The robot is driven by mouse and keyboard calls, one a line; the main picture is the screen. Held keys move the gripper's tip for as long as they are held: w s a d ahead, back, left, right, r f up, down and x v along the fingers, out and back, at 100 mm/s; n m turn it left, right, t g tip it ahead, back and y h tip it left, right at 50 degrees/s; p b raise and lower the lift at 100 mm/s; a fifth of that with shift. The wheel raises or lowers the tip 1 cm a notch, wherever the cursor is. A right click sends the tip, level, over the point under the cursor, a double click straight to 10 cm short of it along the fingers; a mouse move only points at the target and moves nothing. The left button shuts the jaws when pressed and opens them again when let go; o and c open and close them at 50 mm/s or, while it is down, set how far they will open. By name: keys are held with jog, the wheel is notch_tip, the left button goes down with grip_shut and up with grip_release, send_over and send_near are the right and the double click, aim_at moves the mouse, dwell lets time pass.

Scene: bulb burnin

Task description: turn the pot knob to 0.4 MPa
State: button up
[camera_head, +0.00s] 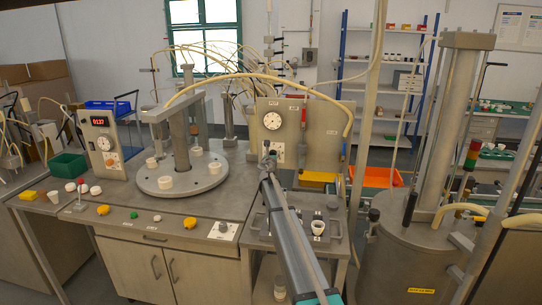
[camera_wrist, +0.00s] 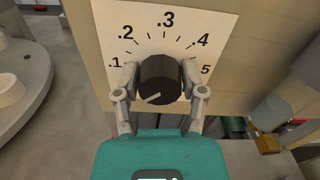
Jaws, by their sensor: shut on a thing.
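The black pot knob (camera_wrist: 160,78) sits on a white dial plate (camera_wrist: 182,25) marked .1 to .5. A white line on its face points to the lower left, below the .1 mark. My gripper (camera_wrist: 160,93) has one finger on each side of the knob and is shut on it. In the head view my arm reaches up to the panel (camera_head: 325,130), and my gripper (camera_head: 269,157) is at the dial plate (camera_head: 280,147), mostly covering the knob. A round gauge (camera_head: 272,121) is above the plate; its reading is too small to tell.
A round grey platform (camera_head: 180,186) with white cups stands left of the panel. Below my arm is a tray with a white cup (camera_head: 318,227). A large metal vessel (camera_head: 415,250) stands at right. A hose (camera_head: 250,76) arches over the panel.

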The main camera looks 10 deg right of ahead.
jog(key=shift+w+a, duration=0.1)
jog(key=shift+a, duration=0.05)
jog(key=m, duration=0.4)
jog(key=shift+m, duration=0.4)
jog(key=m, duration=0.5)
jog(key=shift+w, duration=0.1)
jog(key=m, duration=1.7)
jog(key=shift+m, duration=0.3)
jog(key=m, duration=0.3)
jog(key=shift+m, duration=2.5)
